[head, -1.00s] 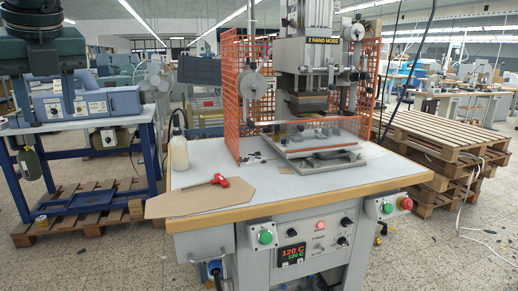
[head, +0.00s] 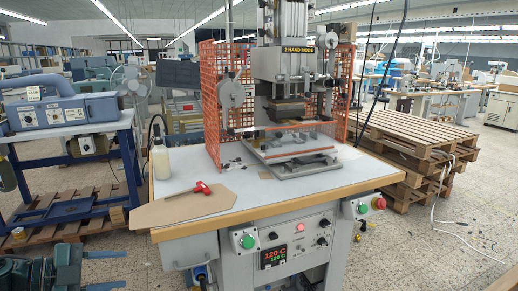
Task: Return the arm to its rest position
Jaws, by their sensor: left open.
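My left gripper (head: 105,270) is at the bottom left corner of the head view, with its teal body and dark fingers pointing right. It is open, with nothing seen between the fingers. It is low, left of the press table (head: 225,225) and apart from it. The foil stamping press (head: 292,70) stands on the table with its head raised above the bed (head: 290,150). My right gripper is out of view.
A red-handled tool (head: 201,188) lies on a brown board (head: 185,209) at the table's front left. A white bottle (head: 159,160) stands behind it. Orange mesh guards (head: 212,105) flank the press. Wooden pallets (head: 415,130) are stacked at right; a blue bench (head: 70,133) is at left.

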